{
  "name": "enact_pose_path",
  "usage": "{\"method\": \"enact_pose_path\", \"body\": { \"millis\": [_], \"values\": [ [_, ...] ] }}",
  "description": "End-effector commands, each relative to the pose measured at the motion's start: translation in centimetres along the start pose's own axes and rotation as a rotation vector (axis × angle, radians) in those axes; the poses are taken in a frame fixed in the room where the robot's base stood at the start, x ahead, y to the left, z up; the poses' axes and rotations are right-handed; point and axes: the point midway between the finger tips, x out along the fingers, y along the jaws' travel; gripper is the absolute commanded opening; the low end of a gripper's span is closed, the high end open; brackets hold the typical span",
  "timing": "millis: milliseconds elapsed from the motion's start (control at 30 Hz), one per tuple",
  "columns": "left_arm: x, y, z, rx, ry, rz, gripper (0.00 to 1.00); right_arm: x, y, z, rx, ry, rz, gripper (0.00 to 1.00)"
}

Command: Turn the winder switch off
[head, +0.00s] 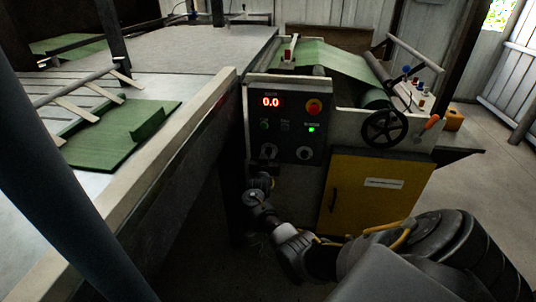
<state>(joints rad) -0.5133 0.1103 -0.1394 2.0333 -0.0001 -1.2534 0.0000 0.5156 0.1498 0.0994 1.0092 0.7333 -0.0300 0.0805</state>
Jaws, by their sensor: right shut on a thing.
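The dark control panel (288,120) is on the front of the machine, with a red display (271,101) reading 0.0. Two rotary switches sit low on it, a left one (268,151) and a right one (304,153); their labels are too small to read, so I cannot tell by label which is the winder switch. My right gripper (267,168) is at the left switch from below and is shut on it, its fingers partly hidden by dark shadow. My left gripper is not in view.
A green lamp (311,129) is lit below a red stop button (313,106). A black handwheel (386,127) and a yellow cabinet door (372,190) are to the right. The long table (215,55) with green sacks (115,140) borders the left. Open floor lies at far right.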

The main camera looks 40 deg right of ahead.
Motion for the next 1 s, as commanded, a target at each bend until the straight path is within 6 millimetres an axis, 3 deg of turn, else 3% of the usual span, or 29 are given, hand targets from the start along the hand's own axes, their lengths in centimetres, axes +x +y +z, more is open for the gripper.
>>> {"method": "enact_pose_path", "body": {
  "millis": [300, 333, 667, 767, 1000],
  "values": [
    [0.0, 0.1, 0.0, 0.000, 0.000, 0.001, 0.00, 0.0, 0.0, 0.1, -0.001, -0.001, 0.000, 0.02],
    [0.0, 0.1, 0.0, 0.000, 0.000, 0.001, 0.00, 0.0, 0.0, 0.1, -0.001, -0.001, 0.000, 0.29],
    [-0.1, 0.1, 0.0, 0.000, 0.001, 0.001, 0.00, -0.2, 0.0, 0.0, 0.000, -0.001, -0.001, 0.31],
    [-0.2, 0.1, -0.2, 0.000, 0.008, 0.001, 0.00, -1.2, -0.1, 0.0, 0.001, -0.002, -0.002, 0.31],
    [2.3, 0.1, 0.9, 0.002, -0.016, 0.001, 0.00, -5.8, 0.0, 0.0, 0.002, -0.003, -0.002, 0.31]
  ]
}}
